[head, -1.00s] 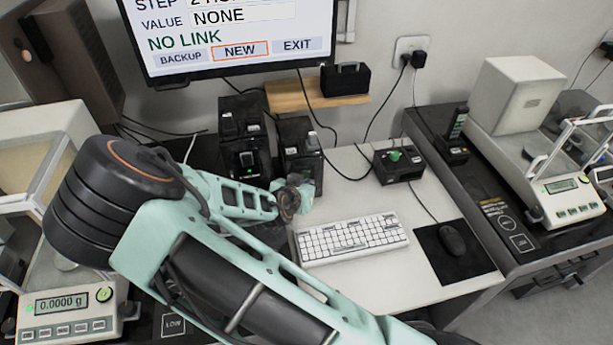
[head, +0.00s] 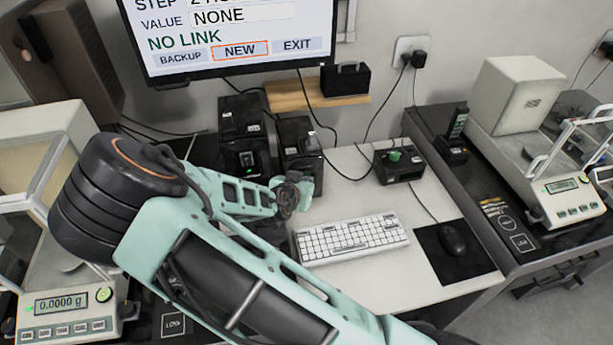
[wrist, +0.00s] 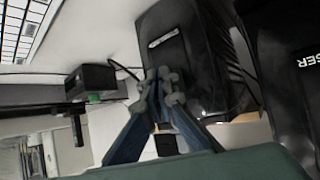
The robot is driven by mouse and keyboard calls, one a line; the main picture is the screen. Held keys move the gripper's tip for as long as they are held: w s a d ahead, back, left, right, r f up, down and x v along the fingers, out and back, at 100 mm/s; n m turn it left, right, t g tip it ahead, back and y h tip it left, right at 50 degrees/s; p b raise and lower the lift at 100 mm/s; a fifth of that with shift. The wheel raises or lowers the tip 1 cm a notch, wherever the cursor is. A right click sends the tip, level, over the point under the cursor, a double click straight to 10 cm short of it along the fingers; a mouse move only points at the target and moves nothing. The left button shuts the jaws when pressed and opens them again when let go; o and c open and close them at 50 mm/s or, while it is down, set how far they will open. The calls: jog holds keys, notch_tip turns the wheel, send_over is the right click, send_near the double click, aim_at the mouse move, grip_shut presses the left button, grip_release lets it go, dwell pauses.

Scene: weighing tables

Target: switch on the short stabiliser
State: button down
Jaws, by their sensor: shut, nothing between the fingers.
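The short stabiliser (head: 302,150) is the lower, right-hand one of two black boxes below the monitor. My forearm and wrist stand in front of its lower part in the head view, and the state of its switch cannot be made out. The taller stabiliser (head: 243,125) stands at its left with a green light on its front. In the wrist view my gripper (wrist: 165,85) is shut and empty, its fingertips in front of a black box with a small label (wrist: 185,60), which looks like the short stabiliser. Whether they touch it I cannot tell.
A black box with a green knob (head: 398,163) stands to the right. A white keyboard (head: 352,238) and a mouse (head: 452,239) lie in front. Balances stand at left (head: 75,300) and right (head: 560,190). Cables run behind the boxes. The desk between keyboard and knob box is clear.

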dwell(0.4)
jog(key=shift+s+d, duration=0.1)
jog(key=shift+s, duration=0.4)
jog(key=s+d, duration=0.1)
jog(key=s, duration=0.5)
jog(key=shift+w+d, duration=0.1)
dwell(0.5)
